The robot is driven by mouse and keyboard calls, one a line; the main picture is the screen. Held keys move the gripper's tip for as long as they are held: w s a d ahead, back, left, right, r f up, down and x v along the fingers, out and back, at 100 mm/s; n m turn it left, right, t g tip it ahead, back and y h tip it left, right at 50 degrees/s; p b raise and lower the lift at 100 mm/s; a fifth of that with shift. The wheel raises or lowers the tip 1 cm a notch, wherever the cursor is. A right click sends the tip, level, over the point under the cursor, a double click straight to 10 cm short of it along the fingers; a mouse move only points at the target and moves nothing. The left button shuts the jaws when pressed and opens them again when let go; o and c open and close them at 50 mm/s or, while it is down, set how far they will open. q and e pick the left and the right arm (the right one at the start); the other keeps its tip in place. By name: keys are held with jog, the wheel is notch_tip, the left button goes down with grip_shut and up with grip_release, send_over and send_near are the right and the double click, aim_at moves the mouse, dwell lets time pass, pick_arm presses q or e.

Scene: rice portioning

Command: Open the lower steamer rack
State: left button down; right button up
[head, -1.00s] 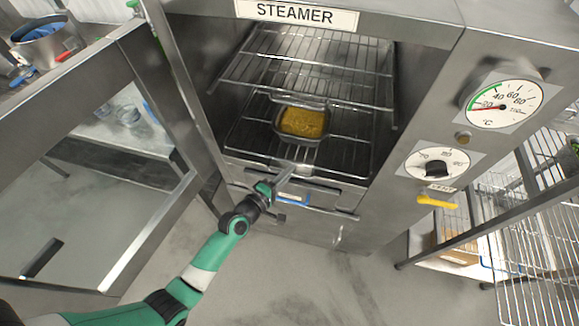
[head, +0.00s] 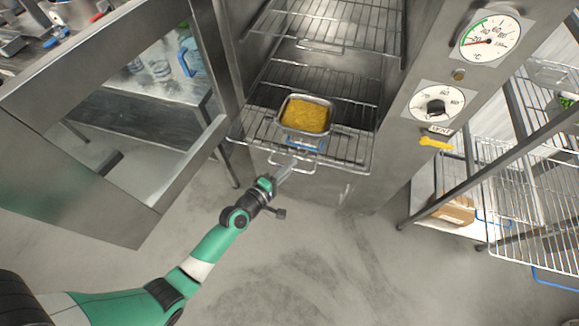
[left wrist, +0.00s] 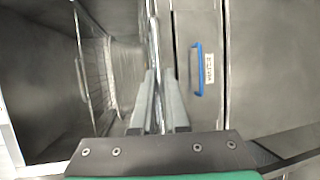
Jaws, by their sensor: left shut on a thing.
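The lower steamer rack (head: 350,150) is a wire shelf slid partly out of the open steamer (head: 391,130). A metal pan (head: 303,133) of yellow food stands on it. My left gripper (head: 288,165) is at the front edge of this rack, shut on its front wire handle. In the left wrist view the two fingers (left wrist: 160,105) close around thin wire; the exact contact is hard to see. My right gripper is not in view.
The upper rack (head: 340,20) is inside the steamer. The steamer door (head: 150,205) stands open at left. Wire shelving (head: 535,190) stands at right. The floor in front is clear.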

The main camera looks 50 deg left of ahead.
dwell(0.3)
pick_arm(q)
jog(key=c, duration=0.9)
grip_release()
jog(key=v, duration=1.1)
jog(key=shift+s+r, duration=0.1)
jog(key=shift+s, duration=0.25)
jog(key=shift+d, duration=0.15)
